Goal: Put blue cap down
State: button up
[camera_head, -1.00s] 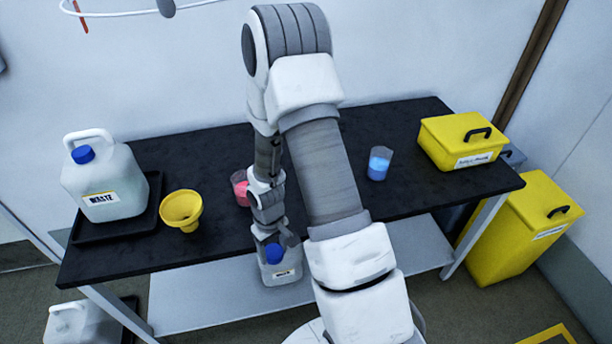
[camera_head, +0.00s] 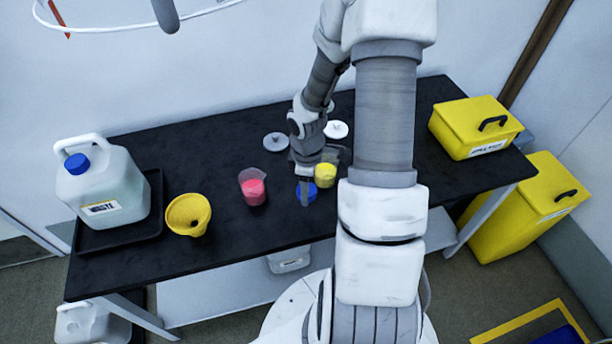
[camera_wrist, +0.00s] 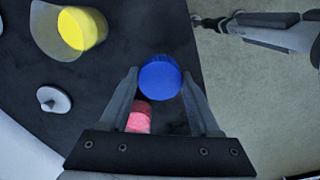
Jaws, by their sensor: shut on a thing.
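The blue cap (camera_head: 308,194) is at my gripper's fingertips (camera_head: 304,183), over the front part of the black table (camera_head: 220,236). In the wrist view the blue cap (camera_wrist: 160,77) sits between the two fingertips (camera_wrist: 160,74), and my gripper is shut on it. Whether the cap's underside touches the tabletop cannot be told. A white jug (camera_head: 289,260) stands on the lower shelf below; its top is hidden by the table edge.
A yellow-filled beaker (camera_head: 326,175) is close right of my gripper, a pink-filled beaker (camera_head: 254,188) to the left. A yellow funnel (camera_head: 188,214), waste jug (camera_head: 103,185) and yellow box (camera_head: 475,127) stand farther out.

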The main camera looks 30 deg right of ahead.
jog(key=w+d+f, duration=0.1)
jog(key=w+f, duration=0.1)
jog(key=w, duration=0.1)
jog(key=w+d+f, duration=0.1)
jog(key=w+f, duration=0.1)
jog(key=w, duration=0.1)
jog(key=w+d+f, duration=0.1)
jog(key=w+f, duration=0.1)
jog(key=w, duration=0.1)
jog(key=shift+d, duration=0.25)
jog(key=shift+f, duration=2)
jog(key=shift+f+b, duration=0.4)
jog(key=shift+f, duration=0.2)
